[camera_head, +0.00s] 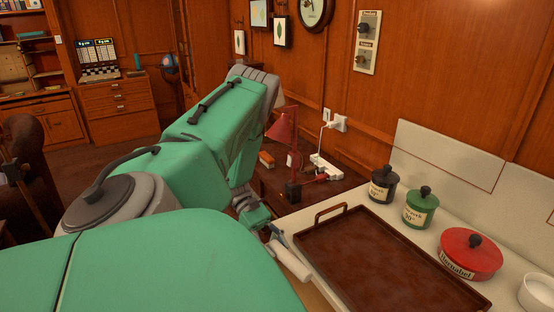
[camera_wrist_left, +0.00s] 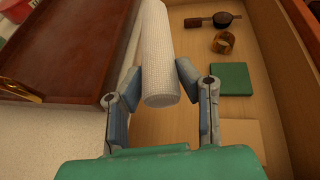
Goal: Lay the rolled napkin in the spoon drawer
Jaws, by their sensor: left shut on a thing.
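The rolled napkin (camera_wrist_left: 157,50) is a white woven roll between the blue-grey fingers of my left gripper (camera_wrist_left: 160,82), which is shut on it. In the head view the napkin (camera_head: 291,263) is a pale roll beside the brown tray, below my left gripper (camera_head: 272,235). The open wooden drawer (camera_wrist_left: 172,130) lies below the napkin in the wrist view; I cannot tell how high above its floor the napkin is. In the head view my green arm hides most of the drawer. My right gripper is not in view.
In the drawer are a dark round-headed utensil (camera_wrist_left: 215,20), a brass-coloured ring (camera_wrist_left: 222,42), a green square (camera_wrist_left: 230,78) and a tan square (camera_wrist_left: 241,135). The brown tray (camera_head: 385,265) sits beside it on the counter. Black (camera_head: 383,184), green (camera_head: 420,208) and red (camera_head: 470,255) canisters stand behind.

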